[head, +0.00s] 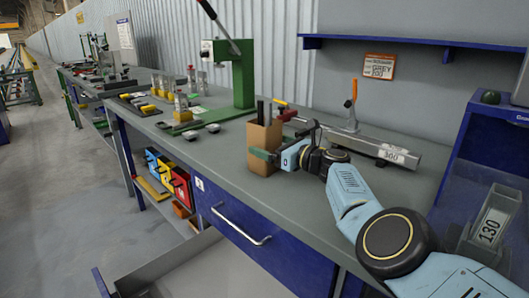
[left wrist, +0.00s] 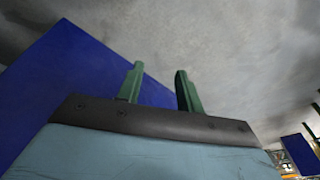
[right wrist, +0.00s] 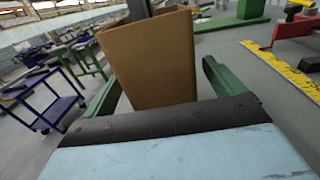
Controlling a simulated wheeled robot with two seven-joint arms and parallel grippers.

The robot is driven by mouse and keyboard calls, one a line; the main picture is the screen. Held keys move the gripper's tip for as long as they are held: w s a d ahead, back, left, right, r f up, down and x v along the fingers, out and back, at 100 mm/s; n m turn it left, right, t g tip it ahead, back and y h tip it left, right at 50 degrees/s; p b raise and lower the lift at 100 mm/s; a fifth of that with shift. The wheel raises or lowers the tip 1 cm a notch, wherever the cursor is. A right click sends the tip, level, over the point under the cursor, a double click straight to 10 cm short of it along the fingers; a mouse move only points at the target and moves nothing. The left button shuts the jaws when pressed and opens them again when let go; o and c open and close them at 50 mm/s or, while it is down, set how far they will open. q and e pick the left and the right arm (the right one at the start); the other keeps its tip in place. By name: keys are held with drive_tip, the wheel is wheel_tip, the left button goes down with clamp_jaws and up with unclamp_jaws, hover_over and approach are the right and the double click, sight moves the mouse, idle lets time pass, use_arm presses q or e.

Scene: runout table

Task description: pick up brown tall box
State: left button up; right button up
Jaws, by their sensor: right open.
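The brown tall box (head: 259,136) stands upright on the grey workbench, open at the top, with dark items sticking out of it. In the right wrist view the box (right wrist: 150,62) fills the space between the green fingers of my right gripper (right wrist: 160,88). That gripper is open, with one finger on each side of the box; whether either finger touches it I cannot tell. In the head view the right gripper (head: 268,155) is at the box's front side, low on it. My left gripper (left wrist: 160,88) shows only in its wrist view, open and empty.
A green lever press (head: 241,75) stands behind the box to the left. Small grey dishes (head: 213,128) and yellow blocks are further left. A blue drawer (head: 240,228) is below the bench edge.

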drive_tip(key=c, duration=1.1)
drive_tip(key=shift+o, duration=0.2)
drive_tip(key=shift+r, duration=0.15)
drive_tip(key=shift+r, duration=0.15)
wheel_tip(320, 180, up, 2)
drive_tip(key=shift+r+p, duration=0.1)
drive_tip(key=shift+p, duration=0.8)
wheel_tip(320, 180, up, 4)
drive_tip(key=shift+f+p, duration=0.15)
drive_tip(key=shift+p, duration=0.85)
use_arm(q)
drive_tip(key=s+a+f+g+p, duration=0.1)
drive_tip(key=s+a+f+p, duration=0.2)
drive_tip(key=s+f, duration=0.9)
drive_tip(key=shift+s+a+f+m+g, duration=0.3)
drive_tip(key=shift+s+a, duration=0.5)
drive_tip(key=shift+s, duration=0.3)
use_arm(e)
wheel_tip(320, 180, up, 12)
hover_over(271, 122)
drive_tip(key=shift+f, duration=0.2)
